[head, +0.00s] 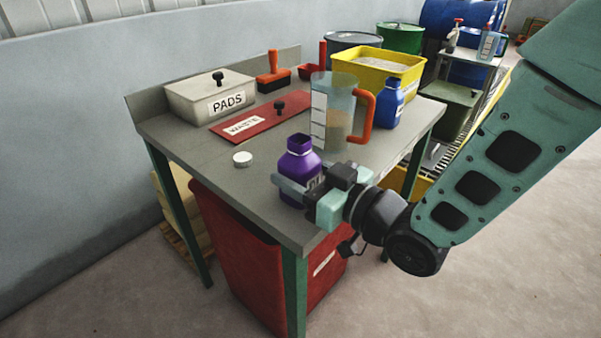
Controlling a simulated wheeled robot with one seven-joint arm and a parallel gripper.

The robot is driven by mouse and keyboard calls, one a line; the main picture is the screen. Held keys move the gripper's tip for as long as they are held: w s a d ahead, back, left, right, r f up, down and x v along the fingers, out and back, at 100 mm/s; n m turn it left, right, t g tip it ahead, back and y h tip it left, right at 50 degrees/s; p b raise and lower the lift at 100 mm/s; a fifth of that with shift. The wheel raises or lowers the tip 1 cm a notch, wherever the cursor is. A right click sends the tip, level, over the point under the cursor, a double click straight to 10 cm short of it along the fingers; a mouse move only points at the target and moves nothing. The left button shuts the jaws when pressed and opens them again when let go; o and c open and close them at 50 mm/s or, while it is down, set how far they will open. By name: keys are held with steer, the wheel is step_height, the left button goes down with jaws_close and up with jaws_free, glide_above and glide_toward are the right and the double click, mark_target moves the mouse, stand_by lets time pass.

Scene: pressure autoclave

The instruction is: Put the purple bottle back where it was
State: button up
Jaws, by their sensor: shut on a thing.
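The purple bottle (300,165) is upright at the front edge of the grey table, with its neck uncapped. My gripper (298,188) reaches in from the right and is shut on the bottle's body. The fingers and wrist hide part of its lower right side. I cannot tell whether its base touches the table. A white cap (242,159) lies on the table to the left of the bottle.
Behind the bottle stand a clear jug (332,115) with an orange handle, a blue bottle (389,104) and a yellow tub (370,66). A red WASTE lid (247,124) and a PADS box (207,97) are further left. The grey tabletop (190,150) is bare at front left.

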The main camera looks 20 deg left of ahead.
steer(key=shift+f, duration=0.15)
steer(key=o, duration=1.2)
steer(key=shift+d+r, duration=0.1)
steer(key=shift+r, duration=0.15)
steer(key=p+v, duration=0.5)
steer(key=v, duration=0.6)
steer(key=shift+s+d, duration=0.15)
steer(key=shift+d, duration=0.2)
steer(key=shift+f, duration=0.1)
